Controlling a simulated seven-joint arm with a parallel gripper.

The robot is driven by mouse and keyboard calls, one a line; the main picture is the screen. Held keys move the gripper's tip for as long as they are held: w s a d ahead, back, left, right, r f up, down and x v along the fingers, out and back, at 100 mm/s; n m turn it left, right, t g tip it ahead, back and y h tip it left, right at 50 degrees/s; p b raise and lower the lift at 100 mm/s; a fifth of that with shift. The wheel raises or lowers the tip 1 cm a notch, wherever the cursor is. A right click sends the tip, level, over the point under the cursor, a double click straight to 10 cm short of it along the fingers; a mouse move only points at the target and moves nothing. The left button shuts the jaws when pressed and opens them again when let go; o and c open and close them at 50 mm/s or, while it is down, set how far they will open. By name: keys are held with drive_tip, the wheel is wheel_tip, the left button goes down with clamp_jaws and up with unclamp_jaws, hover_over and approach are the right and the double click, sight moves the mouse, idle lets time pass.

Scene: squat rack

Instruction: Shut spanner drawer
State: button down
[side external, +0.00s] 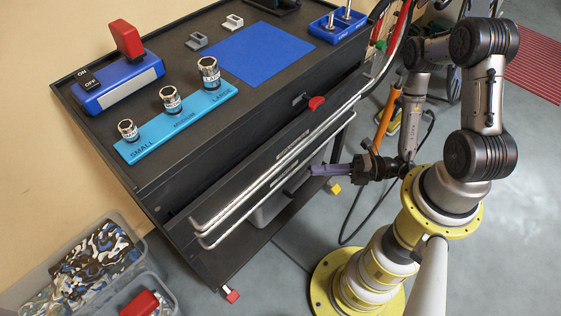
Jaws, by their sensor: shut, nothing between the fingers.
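The black tool cart has two drawers with long silver handles on its front. The upper drawer (262,158) seems to stand out a little from the cart body. The lower drawer (285,182) is just below it. Both carry small labels too small to read, so I cannot tell which is the spanner drawer. My gripper (314,170) is shut and empty, its purplish fingers pointing left at the drawer fronts near their right half. It looks close to the lower handle; I cannot tell whether it touches.
The cart top (165,75) holds a blue mat (258,52), a light-blue socket holder (175,125) with three sockets, and a blue switch box (122,85). A red latch (316,103) sits above the drawers. Clear bins (135,245) stand lower left. Grey floor between cart and arm is mostly clear.

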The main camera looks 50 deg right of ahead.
drive_tip(key=x, duration=0.3)
drive_tip(key=w+d+x, duration=0.1)
drive_tip(key=x, duration=0.6)
drive_tip(key=shift+w+d, duration=0.3)
drive_tip(key=shift+w, duration=0.4)
